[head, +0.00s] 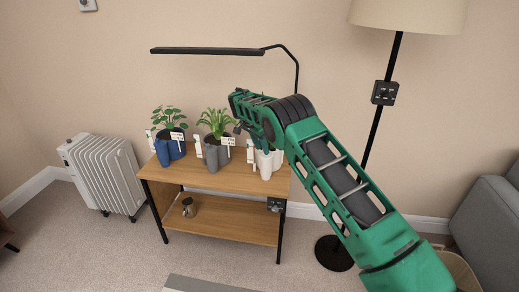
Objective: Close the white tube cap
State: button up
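A white pot-like holder (267,163) stands at the right end of the wooden table's top, with a small white upright piece (250,150) at its left side. I cannot make out a separate tube cap; the parts are too small, and my arm covers the holder's upper part. My green arm reaches in from the lower right. My gripper (262,143) appears to be at the arm's far end, just above or in front of the white holder. Its fingers are too small and hidden to show whether they are open, or whether they touch anything.
A grey pot (213,157) and a blue pot (169,152), both with plants and white tags, stand left of the white holder. A black lamp bar (205,50) spans above the table (220,180). A floor lamp (378,125) stands right, a radiator (104,175) left.

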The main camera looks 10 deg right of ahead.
jog(key=v, duration=1)
jog(key=shift+r, duration=0.3)
jog(key=shift+w+a, duration=0.15)
